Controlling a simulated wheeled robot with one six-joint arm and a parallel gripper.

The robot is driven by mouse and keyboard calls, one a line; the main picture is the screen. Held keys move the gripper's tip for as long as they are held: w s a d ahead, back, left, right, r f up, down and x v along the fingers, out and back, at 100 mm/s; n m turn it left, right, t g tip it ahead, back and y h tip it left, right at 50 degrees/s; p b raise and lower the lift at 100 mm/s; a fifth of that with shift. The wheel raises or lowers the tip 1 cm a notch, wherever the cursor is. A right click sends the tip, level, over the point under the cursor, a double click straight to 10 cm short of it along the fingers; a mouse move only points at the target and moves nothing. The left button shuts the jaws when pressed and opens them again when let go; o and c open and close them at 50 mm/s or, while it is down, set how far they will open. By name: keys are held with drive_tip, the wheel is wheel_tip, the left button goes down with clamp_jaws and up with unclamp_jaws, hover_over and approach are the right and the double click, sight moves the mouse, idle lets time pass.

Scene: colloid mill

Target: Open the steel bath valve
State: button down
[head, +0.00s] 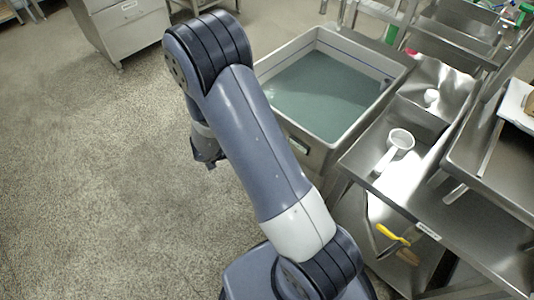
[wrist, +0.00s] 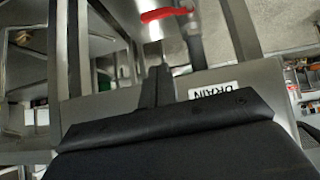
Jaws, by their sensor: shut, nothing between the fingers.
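The steel bath (head: 296,52) is a rectangular basin holding grey-green liquid, right of my arm in the head view. In the wrist view a red lever handle (wrist: 165,14) shows at the top, beyond my fingertips, with a gap between them in the picture. It looks like the valve handle; its valve body is hard to make out. A white label reading DRAIN (wrist: 213,90), upside down, is on the steel just right of my fingers. My gripper (wrist: 159,72) is shut and empty. In the head view my arm hides most of it.
A steel sink bench (head: 455,235) stands right of the bath, with a white strainer (head: 400,140) on it. A steel cabinet (head: 125,25) stands at the back left. The speckled floor (head: 90,170) at left is clear.

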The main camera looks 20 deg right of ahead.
drive_tip(key=a+f+b+x, duration=0.1)
drive_tip(key=b+x, duration=0.4)
drive_tip(key=x, duration=0.8)
drive_tip(key=shift+s+a+f, duration=0.4)
drive_tip(key=shift+s+a, duration=0.05)
